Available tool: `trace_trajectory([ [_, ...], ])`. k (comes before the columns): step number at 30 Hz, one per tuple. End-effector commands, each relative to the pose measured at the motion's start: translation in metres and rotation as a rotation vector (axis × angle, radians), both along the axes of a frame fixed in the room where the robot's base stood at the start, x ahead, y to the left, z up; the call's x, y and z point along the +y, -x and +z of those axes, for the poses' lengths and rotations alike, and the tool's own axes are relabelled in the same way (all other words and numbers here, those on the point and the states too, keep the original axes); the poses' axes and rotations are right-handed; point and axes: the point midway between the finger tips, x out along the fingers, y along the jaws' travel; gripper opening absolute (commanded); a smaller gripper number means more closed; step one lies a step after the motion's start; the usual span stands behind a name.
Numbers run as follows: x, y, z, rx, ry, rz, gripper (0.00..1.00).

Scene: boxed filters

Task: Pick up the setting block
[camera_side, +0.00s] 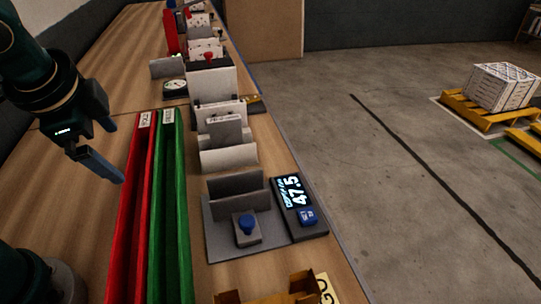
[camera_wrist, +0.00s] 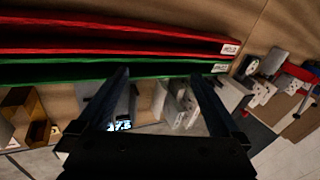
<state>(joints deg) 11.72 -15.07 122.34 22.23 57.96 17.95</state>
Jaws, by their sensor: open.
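A small grey block with a blue knob (camera_side: 246,230) sits on a grey gauge base (camera_side: 222,243) in front of an upright grey plate in the side view. I take it to be the setting block, though no label confirms this. A dark display (camera_side: 292,195) beside it reads 47.5. My gripper (camera_side: 96,164) is open and empty, above the wood left of the red channel. In the wrist view my gripper (camera_wrist: 161,76) has its two fingers apart. The display (camera_wrist: 119,126) shows beside the left finger there; the knobbed block cannot be made out.
A long red channel (camera_side: 125,235) and a green channel (camera_side: 184,265) lie between my gripper and the gauge base. Boxed filters and grey panels (camera_side: 228,158) stand in a row behind it. A brass-coloured bin (camera_side: 290,290) is at the front. Bare wood lies left of the channels.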

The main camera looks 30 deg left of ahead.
Motion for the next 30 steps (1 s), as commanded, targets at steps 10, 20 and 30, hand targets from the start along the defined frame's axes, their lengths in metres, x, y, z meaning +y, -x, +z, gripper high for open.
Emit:
trace_trajectory([
  [10, -0.004, -0.090, -0.018, 0.237, -0.574, -0.592, 1.00],
  [20, -0.048, -0.166, -0.045, 0.415, -1.116, -1.036, 1.00],
  [30, -0.069, -0.188, -0.057, 0.473, -1.323, -1.164, 1.00],
])
